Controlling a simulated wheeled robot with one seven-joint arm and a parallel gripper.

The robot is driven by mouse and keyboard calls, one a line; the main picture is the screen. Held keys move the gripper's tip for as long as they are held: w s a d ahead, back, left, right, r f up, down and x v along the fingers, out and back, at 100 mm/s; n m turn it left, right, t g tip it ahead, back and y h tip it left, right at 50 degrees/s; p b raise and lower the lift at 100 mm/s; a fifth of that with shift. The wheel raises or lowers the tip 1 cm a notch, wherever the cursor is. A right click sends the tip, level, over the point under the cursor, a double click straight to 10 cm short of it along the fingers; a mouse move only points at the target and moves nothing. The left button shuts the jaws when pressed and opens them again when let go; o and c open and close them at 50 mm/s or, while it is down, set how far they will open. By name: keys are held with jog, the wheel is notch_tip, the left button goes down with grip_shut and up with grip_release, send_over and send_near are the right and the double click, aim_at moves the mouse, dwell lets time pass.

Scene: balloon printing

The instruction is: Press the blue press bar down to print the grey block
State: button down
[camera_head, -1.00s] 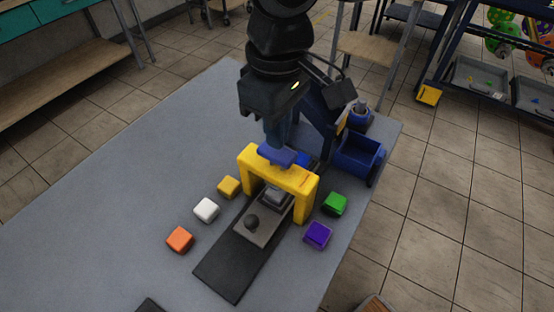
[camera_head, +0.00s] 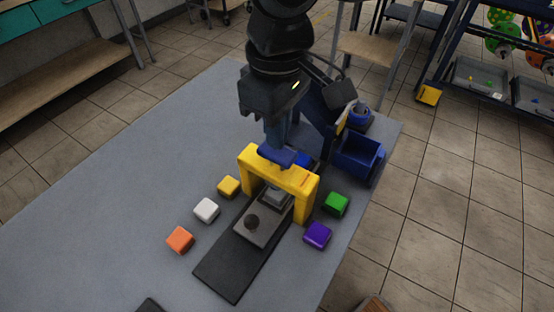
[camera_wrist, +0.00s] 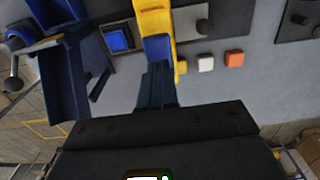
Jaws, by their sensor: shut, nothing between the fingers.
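The blue press bar (camera_head: 278,155) sits at the top of the yellow press frame (camera_head: 304,187). My gripper (camera_head: 277,142) is shut and points down at the bar from above, with its tips at or very near it. In the wrist view the shut fingers (camera_wrist: 158,68) meet the blue bar (camera_wrist: 158,47) beside the yellow frame (camera_wrist: 156,22); I cannot tell if they touch. The grey block (camera_head: 275,195) sits on the grey sliding plate (camera_head: 263,226) beneath the frame and is partly hidden by it. A dark knob (camera_head: 252,221) stands on the plate's near end.
A dark track (camera_head: 224,272) runs under the plate. Yellow (camera_head: 228,187), white (camera_head: 206,210) and orange (camera_head: 180,240) blocks lie left of the press; green (camera_head: 336,204) and purple (camera_head: 317,235) lie right. A blue open bin (camera_head: 360,158) stands behind right. The table's left side is clear.

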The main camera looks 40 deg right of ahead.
jog(key=shift+f, duration=0.15)
jog(key=shift+f+b, duration=1)
jog(key=shift+f, duration=0.75)
jog(key=shift+r, duration=0.15)
notch_tip(320, 180, up, 11)
jog(key=p, duration=0.8)
jog(key=shift+r+p, duration=0.2)
jog(key=shift+p, duration=0.15)
